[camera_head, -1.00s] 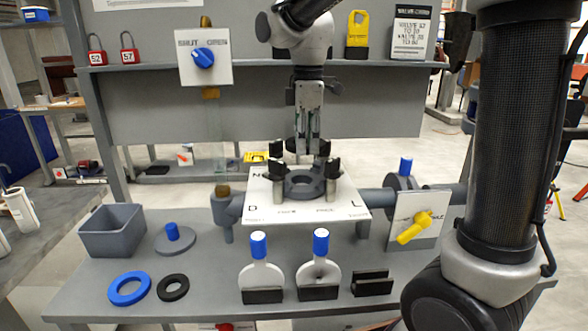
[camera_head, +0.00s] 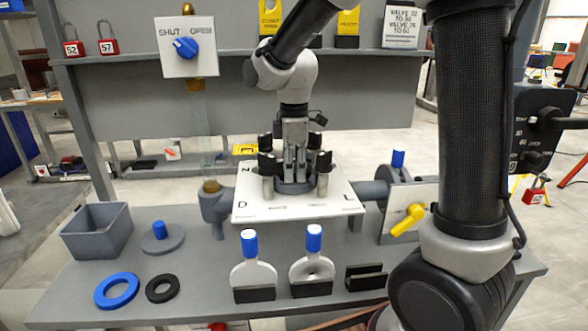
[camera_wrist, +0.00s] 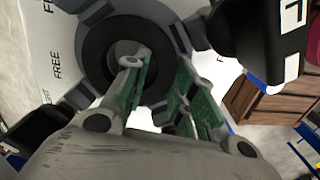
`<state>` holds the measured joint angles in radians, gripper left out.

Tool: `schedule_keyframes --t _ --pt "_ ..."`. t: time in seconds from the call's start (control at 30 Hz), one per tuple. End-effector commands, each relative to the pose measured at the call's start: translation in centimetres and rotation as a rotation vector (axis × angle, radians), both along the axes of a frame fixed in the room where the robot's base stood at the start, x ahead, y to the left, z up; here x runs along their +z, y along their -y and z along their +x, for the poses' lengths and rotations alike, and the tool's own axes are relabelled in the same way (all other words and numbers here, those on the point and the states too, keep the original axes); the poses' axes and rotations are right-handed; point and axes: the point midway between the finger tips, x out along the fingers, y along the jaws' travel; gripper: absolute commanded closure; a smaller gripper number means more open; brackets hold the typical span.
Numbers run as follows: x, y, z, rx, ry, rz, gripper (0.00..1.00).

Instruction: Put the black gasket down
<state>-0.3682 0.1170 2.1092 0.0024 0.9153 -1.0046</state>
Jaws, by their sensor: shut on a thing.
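My gripper (camera_head: 294,178) points down between the black-topped posts, low over the grey round seat (camera_head: 295,188) on the white plate. In the wrist view my gripper (camera_wrist: 160,70) is shut on a black gasket (camera_wrist: 95,47) at its near edge. The gasket lies in or just above the grey seat (camera_wrist: 178,38); I cannot tell whether it touches. In the head view my fingers and the posts hide this gasket. Another black ring (camera_head: 162,288) lies flat on the table at the front left.
The white plate (camera_head: 260,207) carries the posts around my gripper. A blue ring (camera_head: 117,291), a grey bin (camera_head: 97,240) and a blue-knobbed disc (camera_head: 161,240) are at left. Two blue-handled plates (camera_head: 253,275) stand in front. A yellow-handled valve (camera_head: 408,222) is at right.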

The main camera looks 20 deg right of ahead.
Motion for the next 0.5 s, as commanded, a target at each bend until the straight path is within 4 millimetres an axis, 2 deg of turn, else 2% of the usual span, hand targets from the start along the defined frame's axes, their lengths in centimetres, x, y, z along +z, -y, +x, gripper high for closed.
schedule_keyframes --t 0.2,0.23,0.33,0.5 --pt "-0.21 0.0 0.0 0.0 0.0 0.0 0.99" --pt "-0.26 0.0 0.0 0.0 0.0 0.0 0.72" --pt "-0.22 0.0 0.01 0.0 0.0 0.0 0.54" --pt "-0.21 0.01 0.04 0.0 0.001 0.0 0.52"
